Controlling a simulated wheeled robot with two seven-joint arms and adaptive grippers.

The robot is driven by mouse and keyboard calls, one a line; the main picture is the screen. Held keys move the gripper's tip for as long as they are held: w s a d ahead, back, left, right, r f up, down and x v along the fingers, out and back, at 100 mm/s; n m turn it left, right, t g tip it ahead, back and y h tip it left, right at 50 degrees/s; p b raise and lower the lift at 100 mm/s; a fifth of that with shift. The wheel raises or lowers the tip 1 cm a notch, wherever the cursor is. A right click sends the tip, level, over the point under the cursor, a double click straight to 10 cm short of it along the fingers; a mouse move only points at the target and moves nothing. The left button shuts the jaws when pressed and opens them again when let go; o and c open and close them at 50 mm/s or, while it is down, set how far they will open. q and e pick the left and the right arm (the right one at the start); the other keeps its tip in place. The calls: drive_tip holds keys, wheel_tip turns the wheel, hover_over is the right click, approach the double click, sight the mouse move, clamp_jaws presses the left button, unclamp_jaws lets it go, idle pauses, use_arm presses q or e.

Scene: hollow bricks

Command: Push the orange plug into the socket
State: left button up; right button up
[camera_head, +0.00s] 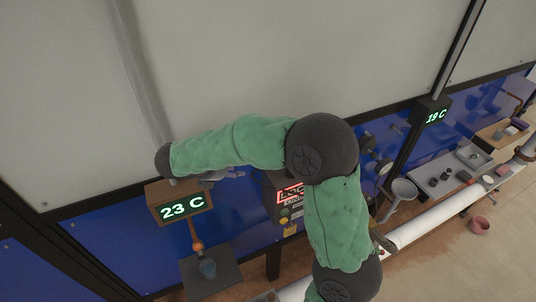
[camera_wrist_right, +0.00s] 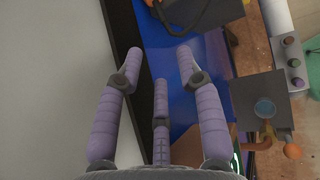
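An orange ball-shaped piece (camera_head: 197,246) sits under the 23 C display in the head view. I cannot make out the socket. My left gripper is not in view.
The 23 C display box (camera_head: 181,207) stands close to my right forearm. A lit red display (camera_head: 290,194) is partly behind my arm. A white pipe (camera_head: 440,212) runs along the front at right.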

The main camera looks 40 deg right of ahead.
drive_tip(key=p+x, duration=0.1)
drive_tip(key=x, duration=0.8)
drive_tip(key=shift+s+d+p, duration=0.35)
drive_tip(key=shift+s+d, duration=0.1)
drive_tip(key=shift+s, duration=0.05)
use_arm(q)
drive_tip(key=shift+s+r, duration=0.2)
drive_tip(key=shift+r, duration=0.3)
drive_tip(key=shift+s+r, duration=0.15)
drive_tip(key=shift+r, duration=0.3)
use_arm(e)
drive_tip(key=shift+s, duration=0.1)
clamp_jaws()
